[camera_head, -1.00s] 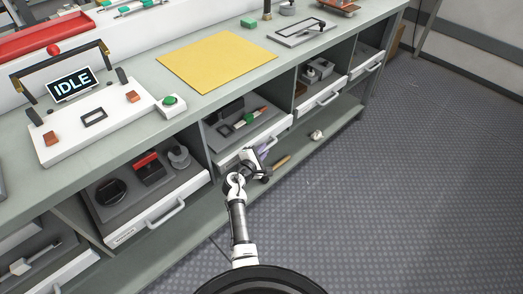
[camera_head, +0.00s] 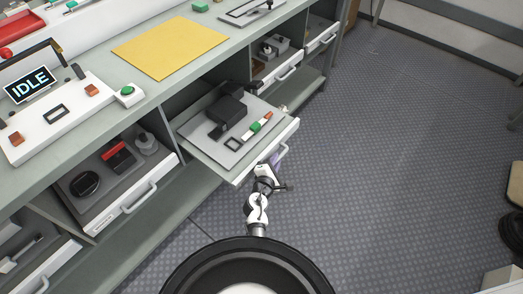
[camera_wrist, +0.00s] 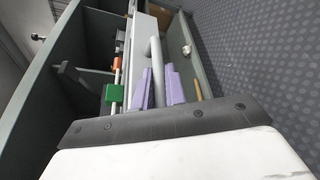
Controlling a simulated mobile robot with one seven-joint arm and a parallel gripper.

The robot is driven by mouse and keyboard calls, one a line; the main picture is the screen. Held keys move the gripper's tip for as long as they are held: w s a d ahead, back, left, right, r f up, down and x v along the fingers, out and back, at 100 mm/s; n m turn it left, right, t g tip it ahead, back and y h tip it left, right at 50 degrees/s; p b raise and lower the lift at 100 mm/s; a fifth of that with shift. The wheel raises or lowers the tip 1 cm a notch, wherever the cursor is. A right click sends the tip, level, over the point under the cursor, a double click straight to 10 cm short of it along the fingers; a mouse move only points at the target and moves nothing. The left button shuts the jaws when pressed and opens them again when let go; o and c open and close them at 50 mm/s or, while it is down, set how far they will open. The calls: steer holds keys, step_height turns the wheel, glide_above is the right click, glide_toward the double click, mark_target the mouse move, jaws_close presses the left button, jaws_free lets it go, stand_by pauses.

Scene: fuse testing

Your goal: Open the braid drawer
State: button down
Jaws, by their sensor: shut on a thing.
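The braid drawer (camera_head: 200,144) is pulled out from under the bench, with its grey tray exposed. On it sit a dark block-shaped device (camera_head: 227,108) and a tool with green and orange parts (camera_head: 255,128). My gripper (camera_head: 276,160) is at the drawer's white front. In the wrist view, its purple fingers (camera_wrist: 159,92) are shut around the grey bar handle (camera_wrist: 156,62). The green part of the tool also shows in the wrist view (camera_wrist: 113,94).
A neighbouring drawer (camera_head: 135,201) at left holds a black round item, a red-topped box and a grey item. Another compartment (camera_head: 276,75) is at right. The bench top holds a yellow mat (camera_head: 170,46) and an IDLE device (camera_head: 62,117).

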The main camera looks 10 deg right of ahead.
steer(key=shift+s+d+f, duration=0.1)
steer(key=shift+s+d, duration=1.7)
steer(key=shift+s, duration=0.25)
steer(key=c, duration=1.5)
jaws_free()
steer(key=shift+o, duration=0.2)
steer(key=shift+a+p, duration=0.1)
steer(key=shift+p, duration=0.2)
